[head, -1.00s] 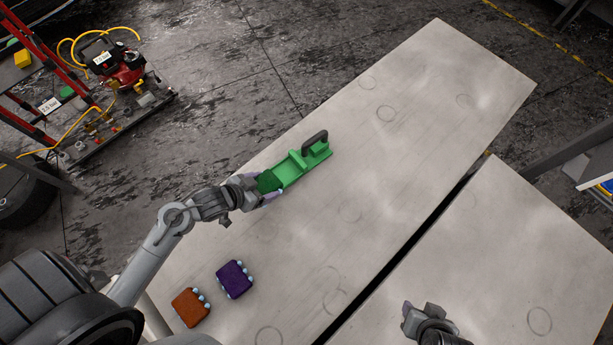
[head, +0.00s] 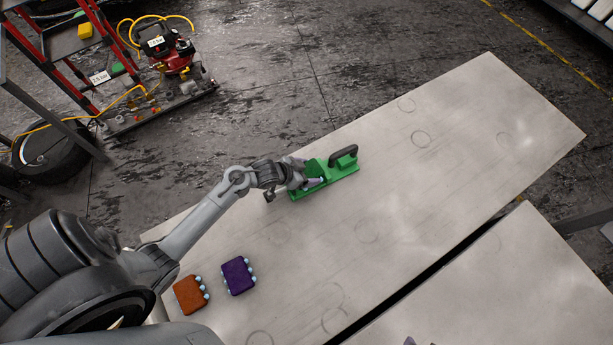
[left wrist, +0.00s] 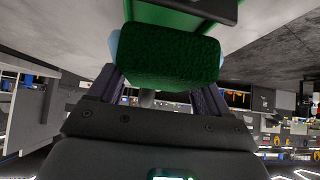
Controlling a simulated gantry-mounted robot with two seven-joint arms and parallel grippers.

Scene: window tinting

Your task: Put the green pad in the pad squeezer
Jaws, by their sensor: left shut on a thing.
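The green pad squeezer (head: 342,178), a long green tray with a dark handle (head: 344,154) at its right end, lies near the far edge of the table. My left gripper (head: 311,173) is shut on the green pad (head: 316,168), over the middle of the squeezer. In the left wrist view, the pad (left wrist: 172,58) is a fuzzy dark green block between the fingers, with the squeezer (left wrist: 170,14) just beyond it. I cannot tell whether the pad touches the squeezer. Only a tip of my right gripper (head: 408,341) shows at the bottom edge.
An orange pad (head: 189,295) and a purple pad (head: 238,276) with pale knobs lie on the left part of the grey table (head: 400,210). A dark gap (head: 430,265) separates a second table at the lower right. The table right of the squeezer is clear.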

